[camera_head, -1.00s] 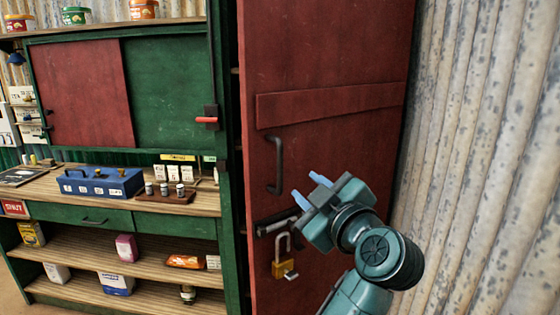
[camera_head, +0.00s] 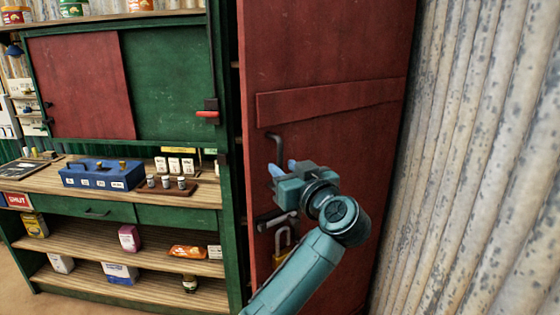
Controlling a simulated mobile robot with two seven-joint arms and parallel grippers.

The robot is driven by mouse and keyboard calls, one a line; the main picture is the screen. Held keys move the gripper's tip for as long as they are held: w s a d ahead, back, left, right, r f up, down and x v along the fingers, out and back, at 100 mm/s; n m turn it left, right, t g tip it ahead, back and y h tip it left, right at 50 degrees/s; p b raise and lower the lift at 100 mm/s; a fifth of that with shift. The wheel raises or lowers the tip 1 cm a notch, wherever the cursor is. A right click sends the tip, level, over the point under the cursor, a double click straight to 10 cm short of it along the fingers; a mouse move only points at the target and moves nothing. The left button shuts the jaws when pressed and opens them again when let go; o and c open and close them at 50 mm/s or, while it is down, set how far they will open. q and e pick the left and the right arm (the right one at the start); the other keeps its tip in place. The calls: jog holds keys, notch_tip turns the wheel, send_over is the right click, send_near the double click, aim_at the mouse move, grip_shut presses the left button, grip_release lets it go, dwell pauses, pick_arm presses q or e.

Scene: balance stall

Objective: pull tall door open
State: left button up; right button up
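The tall red door (camera_head: 325,50) has a cross board and a dark upright pull handle (camera_head: 275,145). A narrow dark gap shows along its left edge, beside the green frame. A dark bolt (camera_head: 272,221) and a brass padlock (camera_head: 281,256) are lower on the door; my forearm partly covers the padlock.
A corrugated metal wall (camera_head: 470,150) stands close on the right. On the left is a green stall with a wooden counter (camera_head: 60,183), holding a blue weight box (camera_head: 100,175) and small weights. Goods stand on its lower shelves. A red-handled latch (camera_head: 208,114) sticks out near the door.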

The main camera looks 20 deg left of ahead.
aim_at(281, 166)
pick_arm(q)
jog(key=shift+x, duration=1.5)
grip_shut()
